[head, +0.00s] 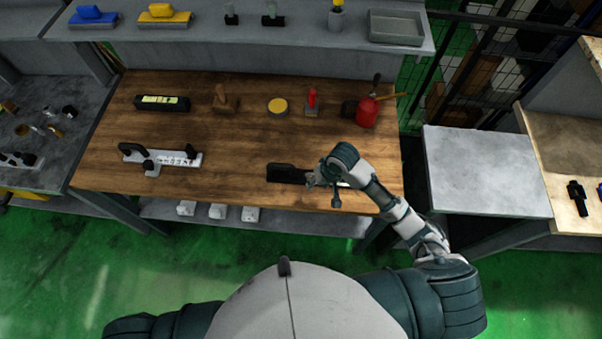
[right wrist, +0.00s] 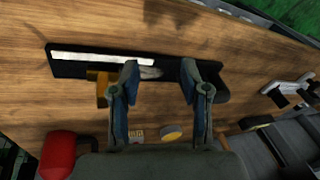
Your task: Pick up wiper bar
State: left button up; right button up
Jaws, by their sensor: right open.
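The wiper bar appears to be a long black bar (head: 286,172) lying near the front edge of the wooden workbench (head: 235,130), right of its middle. In the right wrist view, the black bar (right wrist: 215,78) lies across the upper part, with a white strip along one section. My right gripper (head: 318,179) is over the bar and covers part of it in the head view. In the right wrist view, the open right gripper (right wrist: 160,75) has its two fingertips apart over the bar, with nothing held. I cannot tell whether they touch it. My left gripper is not in view.
At the back of the bench stand a red can (head: 367,112), a red-handled tool (head: 312,102), a yellow tin (head: 278,106), a wooden piece (head: 222,99) and a black box (head: 162,103). The bench between is clear.

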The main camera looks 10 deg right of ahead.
jog(key=w+d+r+m+g+h, duration=0.1)
jog(key=w+d+r+m, duration=0.15)
jog(key=r, duration=0.35)
jog(key=w+d+r+m+g+h, duration=0.1)
jog(key=w+d+r+h, duration=0.1)
jog(key=w+d+r, duration=0.3)
jog(key=f, duration=0.3)
jog(key=s+f, duration=0.1)
jog(key=f, duration=0.6)
jog(key=shift+s+a+f, duration=0.15)
jog(key=shift+s, duration=0.15)
notch_tip(320, 180, down, 6)
jog(key=shift+s+a+r+p, duration=0.1)
jog(key=shift+s+r+p, duration=0.1)
jog(key=shift+p, duration=0.35)
grip_shut()
jog(key=shift+w+r, duration=0.1)
